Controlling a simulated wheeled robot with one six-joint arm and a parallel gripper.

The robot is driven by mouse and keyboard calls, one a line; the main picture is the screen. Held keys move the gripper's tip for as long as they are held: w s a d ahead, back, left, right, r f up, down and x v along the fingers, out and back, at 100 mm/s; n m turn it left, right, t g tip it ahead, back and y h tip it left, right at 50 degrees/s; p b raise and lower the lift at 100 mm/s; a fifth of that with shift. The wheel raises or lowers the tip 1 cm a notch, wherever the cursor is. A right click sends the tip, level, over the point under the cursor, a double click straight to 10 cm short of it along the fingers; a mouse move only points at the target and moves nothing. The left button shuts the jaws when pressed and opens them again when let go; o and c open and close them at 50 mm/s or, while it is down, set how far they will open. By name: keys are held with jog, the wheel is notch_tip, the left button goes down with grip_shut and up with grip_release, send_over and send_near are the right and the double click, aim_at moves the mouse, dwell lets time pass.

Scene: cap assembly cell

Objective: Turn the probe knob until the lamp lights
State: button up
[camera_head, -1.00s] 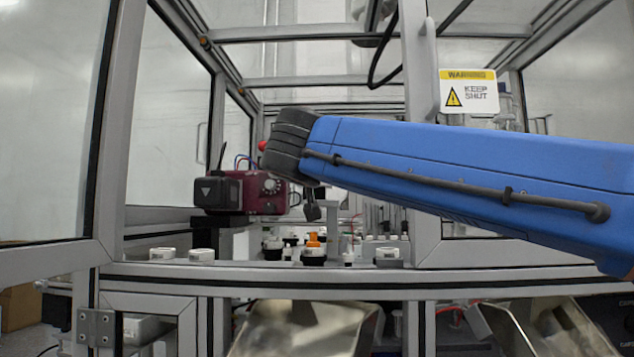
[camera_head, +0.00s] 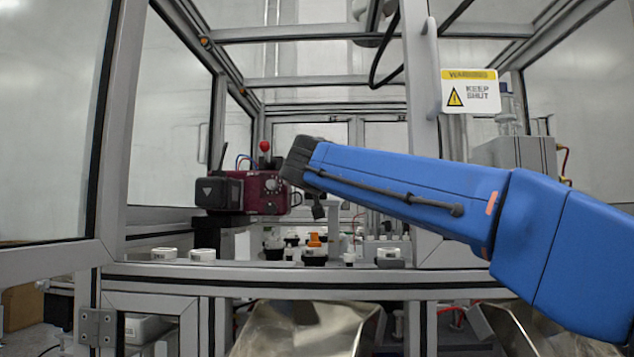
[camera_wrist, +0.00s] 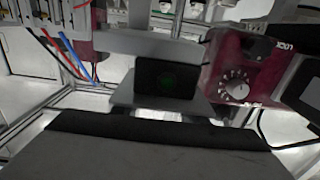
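The maroon probe unit (camera_head: 262,193) stands inside the cell at left centre, with a pale round knob (camera_head: 271,185) on its front. In the wrist view the knob (camera_wrist: 236,85) has a dial of white marks around it and sits right of centre. A red ball-shaped lamp (camera_head: 264,146) stands above the unit; I cannot tell whether it is lit.
A dark square face with a faint green spot (camera_wrist: 168,80) is mid-view from the wrist. White round parts (camera_head: 202,255) lie on the front ledge, with an orange-topped part (camera_head: 314,241) farther right. A frame post (camera_head: 422,130) with a warning sign (camera_head: 470,91) stands near my arm.

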grip_shut()
jog(key=shift+y, duration=0.3)
jog(key=shift+a+n+y, duration=0.1)
jog(key=shift+n+y, duration=0.7)
jog(key=shift+y, duration=0.1)
jog(key=shift+a+n+g+y, duration=0.35)
jog(key=shift+n+y, duration=0.45)
jog(key=shift+y, duration=0.5)
